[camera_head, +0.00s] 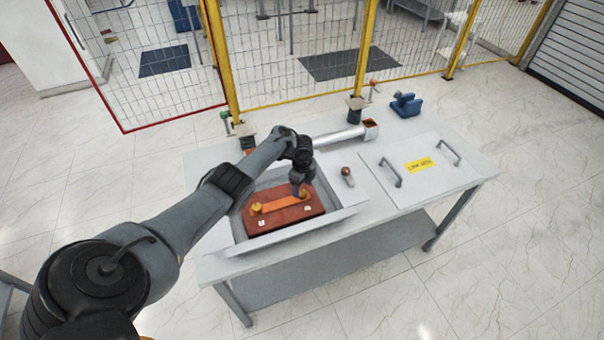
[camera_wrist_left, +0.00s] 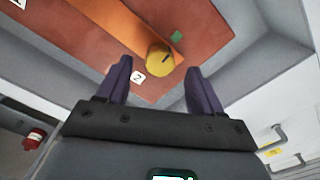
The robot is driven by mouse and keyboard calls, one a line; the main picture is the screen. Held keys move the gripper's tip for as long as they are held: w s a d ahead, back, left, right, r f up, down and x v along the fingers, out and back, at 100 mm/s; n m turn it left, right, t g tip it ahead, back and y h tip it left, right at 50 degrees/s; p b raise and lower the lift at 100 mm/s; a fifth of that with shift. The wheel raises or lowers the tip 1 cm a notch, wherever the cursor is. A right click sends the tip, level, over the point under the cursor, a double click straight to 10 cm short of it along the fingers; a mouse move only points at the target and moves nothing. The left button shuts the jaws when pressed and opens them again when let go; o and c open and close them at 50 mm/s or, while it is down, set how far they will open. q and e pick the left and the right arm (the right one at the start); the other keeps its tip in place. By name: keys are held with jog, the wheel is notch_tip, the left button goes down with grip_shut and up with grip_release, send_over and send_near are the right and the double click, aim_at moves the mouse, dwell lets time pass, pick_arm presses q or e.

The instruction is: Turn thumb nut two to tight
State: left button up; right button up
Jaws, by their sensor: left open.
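A reddish-brown block (camera_head: 292,219) sits in a grey tray (camera_head: 338,212) on the table, with an orange bar (camera_head: 283,204) across its top. One yellow thumb nut (camera_head: 256,208) is at the bar's left end. The other yellow nut (camera_wrist_left: 159,58), near the label "2" (camera_wrist_left: 138,76), is at the right end and has a dark mark on top. My left gripper (camera_head: 301,190) is above this right end. In the left wrist view the left gripper (camera_wrist_left: 158,85) is open, its fingertips apart on either side of nut two's position, with nothing between them held. My right gripper is not in view.
To the right lie a small part with a brown top (camera_head: 347,174), and a white panel (camera_head: 425,168) with two handles and a yellow label. Tray walls surround the block.

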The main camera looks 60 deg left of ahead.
aim_at(302, 192)
pick_arm(q)
notch_tip(302, 192, up, 8)
jog(key=p, duration=0.2)
jog(key=shift+r, duration=0.15)
dwell(0.4)
